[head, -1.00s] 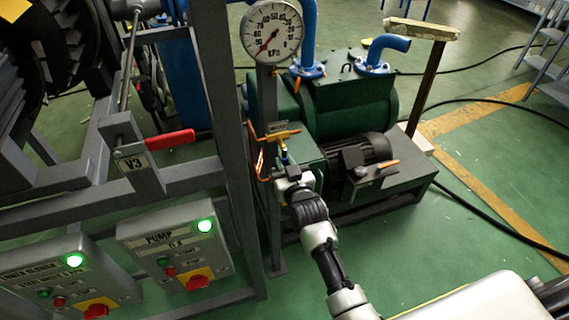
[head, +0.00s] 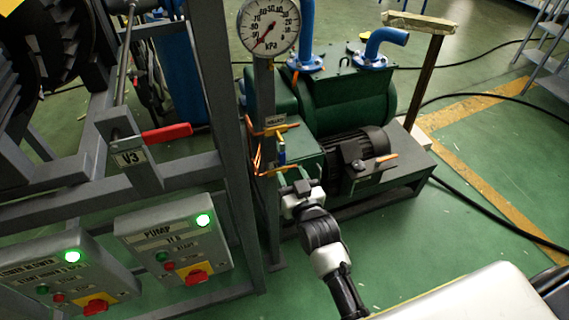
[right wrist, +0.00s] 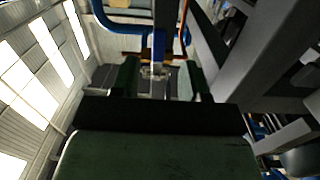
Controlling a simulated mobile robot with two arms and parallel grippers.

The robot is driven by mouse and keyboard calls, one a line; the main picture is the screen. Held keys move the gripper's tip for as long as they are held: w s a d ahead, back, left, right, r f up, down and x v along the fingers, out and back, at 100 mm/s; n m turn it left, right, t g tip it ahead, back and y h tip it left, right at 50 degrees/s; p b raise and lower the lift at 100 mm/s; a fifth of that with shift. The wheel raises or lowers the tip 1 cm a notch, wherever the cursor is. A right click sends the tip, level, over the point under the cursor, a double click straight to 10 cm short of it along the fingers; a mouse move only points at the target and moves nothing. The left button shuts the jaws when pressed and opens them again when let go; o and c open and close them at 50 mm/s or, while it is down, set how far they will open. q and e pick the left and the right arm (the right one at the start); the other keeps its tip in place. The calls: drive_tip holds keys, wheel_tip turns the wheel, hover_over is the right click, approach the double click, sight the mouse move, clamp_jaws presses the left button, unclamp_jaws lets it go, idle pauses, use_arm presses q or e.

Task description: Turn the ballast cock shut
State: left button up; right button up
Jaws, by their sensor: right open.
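The ballast cock shows as a small blue handle (head: 281,157) on thin copper pipework (head: 272,131), beside the gauge post and under a small label. The handle appears upright in the head view. My right gripper (head: 297,186) is just below and to the right of it, apart from the handle. In the right wrist view, the dark fingers of my right gripper (right wrist: 158,78) stand apart with a gap between them. A blue part (right wrist: 159,42) shows beyond the gap, probably the cock handle. My left gripper is not in view.
A green pump (head: 350,105) with a black motor (head: 355,150) stands just behind. The gauge post (head: 266,100) carries a round kPa gauge (head: 268,27). The grey frame with red valve handle V3 (head: 167,133) and the pump switch box (head: 175,240) are left.

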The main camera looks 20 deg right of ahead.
drive_tip(key=s, duration=0.4)
drive_tip(key=shift+s+d, duration=0.1)
idle(0.3)
drive_tip(key=s+a+f+n+g+y, duration=0.1)
drive_tip(key=s+f+g, duration=0.4)
drive_tip(key=f, duration=1)
drive_tip(key=s+f+n+g, duration=0.1)
drive_tip(key=s+f+g, duration=0.35)
drive_tip(key=f, duration=0.95)
drive_tip(key=s+d+f+g, duration=0.2)
drive_tip(key=s+f, duration=0.4)
drive_tip(key=s, duration=0.4)
drive_tip(key=s+d+f+g+h, duration=0.1)
drive_tip(key=s+d+f+g, duration=0.2)
drive_tip(key=s, duration=0.7)
drive_tip(key=s+d+f+g, duration=0.2)
drive_tip(key=s+f, duration=0.6)
drive_tip(key=s, duration=0.2)
drive_tip(key=shift+s+d+f+h, duration=0.2)
drive_tip(key=shift+s+f+h, duration=0.1)
drive_tip(key=shift+s, duration=0.1)
drive_tip(key=shift+w+g, duration=0.15)
drive_tip(key=shift+g, duration=0.1)
